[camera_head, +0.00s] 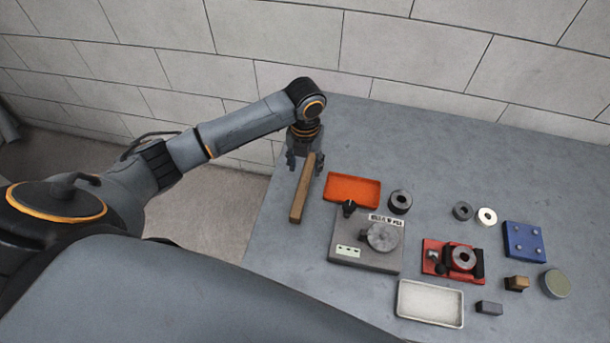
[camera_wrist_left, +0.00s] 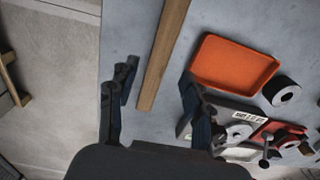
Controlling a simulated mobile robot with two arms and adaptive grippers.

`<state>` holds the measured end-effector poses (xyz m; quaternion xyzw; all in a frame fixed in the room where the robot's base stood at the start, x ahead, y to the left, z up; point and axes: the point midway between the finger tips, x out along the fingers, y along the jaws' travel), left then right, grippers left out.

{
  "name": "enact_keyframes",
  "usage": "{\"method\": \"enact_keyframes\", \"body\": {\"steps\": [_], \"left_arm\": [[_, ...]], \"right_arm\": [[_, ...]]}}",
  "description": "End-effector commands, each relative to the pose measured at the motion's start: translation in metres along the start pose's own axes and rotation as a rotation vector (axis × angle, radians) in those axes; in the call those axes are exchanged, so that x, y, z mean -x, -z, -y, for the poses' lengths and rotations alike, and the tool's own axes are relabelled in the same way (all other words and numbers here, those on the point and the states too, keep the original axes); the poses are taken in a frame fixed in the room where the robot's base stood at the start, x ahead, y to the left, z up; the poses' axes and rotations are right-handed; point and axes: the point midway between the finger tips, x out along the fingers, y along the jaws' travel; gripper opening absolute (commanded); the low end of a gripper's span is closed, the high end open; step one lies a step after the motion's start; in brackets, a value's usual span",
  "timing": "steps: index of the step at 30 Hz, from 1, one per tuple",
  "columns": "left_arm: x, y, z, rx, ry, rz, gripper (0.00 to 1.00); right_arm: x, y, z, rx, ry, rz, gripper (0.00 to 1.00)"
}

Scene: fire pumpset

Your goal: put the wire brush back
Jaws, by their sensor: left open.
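A long wooden bar (camera_head: 302,190), which looks like the wire brush, lies near the left edge of the table; no bristles can be made out. It also shows in the left wrist view (camera_wrist_left: 163,55), running up from the space between the fingers. My left gripper (camera_head: 305,161) is open over the bar's far end, with one finger on each side in the head view. In the left wrist view its fingers (camera_wrist_left: 155,110) are wide apart, and the bar is not gripped. My right gripper is not in view.
An orange tray (camera_head: 352,188) lies just right of the bar. A grey plate with a round disc (camera_head: 365,250), a red fixture (camera_head: 440,250), a white tray (camera_head: 430,302) and a blue block (camera_head: 524,241) stand further right. The back of the table is clear up to the wall.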

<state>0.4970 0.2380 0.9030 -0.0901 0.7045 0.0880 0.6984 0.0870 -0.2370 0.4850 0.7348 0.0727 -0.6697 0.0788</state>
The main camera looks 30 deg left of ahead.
Motion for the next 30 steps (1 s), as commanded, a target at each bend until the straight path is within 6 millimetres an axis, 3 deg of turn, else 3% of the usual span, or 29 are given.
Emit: {"method": "enact_keyframes", "body": {"steps": [3,9,30], "left_arm": [[0.024,-0.001,0.0,0.0,0.001,0.005,0.5],[0.048,-0.001,0.0,0.001,0.0,0.002,0.5],[0.053,0.0,0.0,0.001,0.0,-0.001,0.5]], "right_arm": [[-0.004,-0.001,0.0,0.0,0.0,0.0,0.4],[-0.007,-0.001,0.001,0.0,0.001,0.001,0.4],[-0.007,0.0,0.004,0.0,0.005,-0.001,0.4]]}}
